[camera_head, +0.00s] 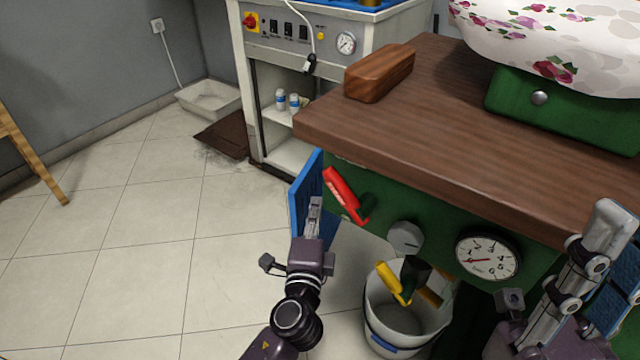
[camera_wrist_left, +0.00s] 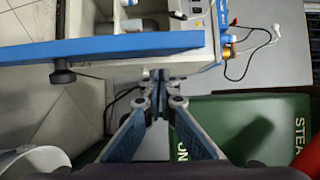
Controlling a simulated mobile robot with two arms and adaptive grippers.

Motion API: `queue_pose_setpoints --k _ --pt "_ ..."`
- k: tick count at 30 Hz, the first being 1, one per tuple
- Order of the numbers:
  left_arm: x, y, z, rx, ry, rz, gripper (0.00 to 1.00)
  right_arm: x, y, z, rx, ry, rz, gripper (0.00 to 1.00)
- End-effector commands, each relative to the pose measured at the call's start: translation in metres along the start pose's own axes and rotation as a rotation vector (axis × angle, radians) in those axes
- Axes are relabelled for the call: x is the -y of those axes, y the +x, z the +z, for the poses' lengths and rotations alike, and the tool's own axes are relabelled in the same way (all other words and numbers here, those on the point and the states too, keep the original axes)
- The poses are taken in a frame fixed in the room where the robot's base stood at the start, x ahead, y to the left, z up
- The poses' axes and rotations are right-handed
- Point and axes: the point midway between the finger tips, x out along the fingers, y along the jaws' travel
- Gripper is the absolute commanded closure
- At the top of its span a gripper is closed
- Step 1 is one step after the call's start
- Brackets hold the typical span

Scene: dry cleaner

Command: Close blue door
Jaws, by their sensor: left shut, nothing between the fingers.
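The blue door (camera_head: 302,196) stands open, sticking out from the left end of the green cabinet under the wooden top. In the left wrist view it shows nearly edge-on as a long blue bar (camera_wrist_left: 120,47), with a dark knob (camera_wrist_left: 62,74) near its left end. My left gripper (camera_head: 316,203) is shut and empty, in front of the door's face and covering part of it. In the wrist view its fingertips (camera_wrist_left: 160,78) lie close to the bar; I cannot tell whether they touch. My right gripper (camera_head: 604,232) is at the lower right, its jaw opening unclear.
A white bucket (camera_head: 381,318) stands below. A wooden block (camera_head: 379,73) lies on the wooden top (camera_head: 440,118).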

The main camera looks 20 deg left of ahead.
Motion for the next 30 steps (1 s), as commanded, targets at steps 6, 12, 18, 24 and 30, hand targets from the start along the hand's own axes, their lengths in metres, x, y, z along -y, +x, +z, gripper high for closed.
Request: queue_pose_setpoints --k 6,12,18,24,30 --pt "0.0 0.041 0.0 0.0 0.002 -0.003 1.0 0.0 -0.006 0.001 0.0 0.0 0.0 0.76" --pt "-0.001 0.067 0.0 0.0 0.002 -0.001 1.0 0.0 -0.01 0.002 0.001 0.0 0.0 0.76" --pt "-0.001 0.078 0.0 -0.001 0.001 0.0 1.0 0.0 -0.011 0.003 0.001 0.0 0.0 0.76" --pt "0.0 0.079 0.0 0.0 0.001 0.0 1.0 0.0 -0.011 0.003 0.001 0.0 0.0 0.76" --pt "0.0 0.079 0.001 -0.001 0.001 0.0 1.0 0.0 -0.011 0.002 0.0 0.0 0.0 0.76"
